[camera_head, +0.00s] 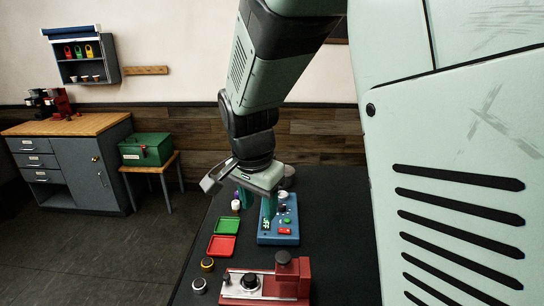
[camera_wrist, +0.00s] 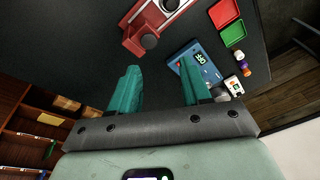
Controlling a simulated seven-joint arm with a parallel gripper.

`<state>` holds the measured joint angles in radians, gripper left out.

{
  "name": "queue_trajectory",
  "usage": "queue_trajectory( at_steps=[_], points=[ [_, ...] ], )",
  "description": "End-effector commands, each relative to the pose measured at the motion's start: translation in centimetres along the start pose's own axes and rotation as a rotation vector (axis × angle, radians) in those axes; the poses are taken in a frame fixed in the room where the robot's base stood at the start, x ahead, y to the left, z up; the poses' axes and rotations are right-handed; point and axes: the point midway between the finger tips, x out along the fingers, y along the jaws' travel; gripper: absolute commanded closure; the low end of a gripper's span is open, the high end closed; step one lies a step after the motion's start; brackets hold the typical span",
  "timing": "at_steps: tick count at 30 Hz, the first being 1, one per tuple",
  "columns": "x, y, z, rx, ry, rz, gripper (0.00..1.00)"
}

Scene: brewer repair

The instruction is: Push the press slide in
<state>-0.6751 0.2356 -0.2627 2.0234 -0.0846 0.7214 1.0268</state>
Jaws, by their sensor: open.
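The red press (camera_head: 293,272) stands at the near edge of the dark table in the head view. A silver slide plate (camera_head: 236,291) with black knobs lies along its left part. In the wrist view the press (camera_wrist: 135,42) is at the top, partly cut off, with a round dark part and a silver strip (camera_wrist: 153,14). My gripper (camera_head: 256,202) is above the table by the blue control box, well beyond the press. In the wrist view its teal fingers (camera_wrist: 162,80) are apart with nothing between them. How far the slide sits in is unclear.
The blue control box (camera_head: 268,238) with a display and buttons is just under my gripper. A green tray (camera_head: 227,226), a red tray (camera_head: 222,246), a small purple-and-white bottle (camera_head: 236,204) and two round caps (camera_head: 207,264) lie to the left. The table's right side is bare.

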Motion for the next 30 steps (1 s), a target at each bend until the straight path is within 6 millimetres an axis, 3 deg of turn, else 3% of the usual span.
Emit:
queue_trajectory(
  at_steps=[1, 6, 12, 18, 23, 30],
  points=[
    [2.4, -1.9, 1.0, 0.018, 0.006, 0.035, 0.52],
    [9.5, -7.0, 4.1, 0.118, 0.076, 0.11, 0.52],
    [15.6, -10.4, 7.6, 0.189, 0.171, 0.14, 0.52],
    [17.9, -11.3, 8.9, 0.216, 0.209, 0.142, 0.52],
    [19.6, -10.9, 8.6, 0.22, 0.209, 0.145, 0.52],
    [24.1, -10.2, 7.7, 0.219, 0.208, 0.146, 0.52]
  ],
)
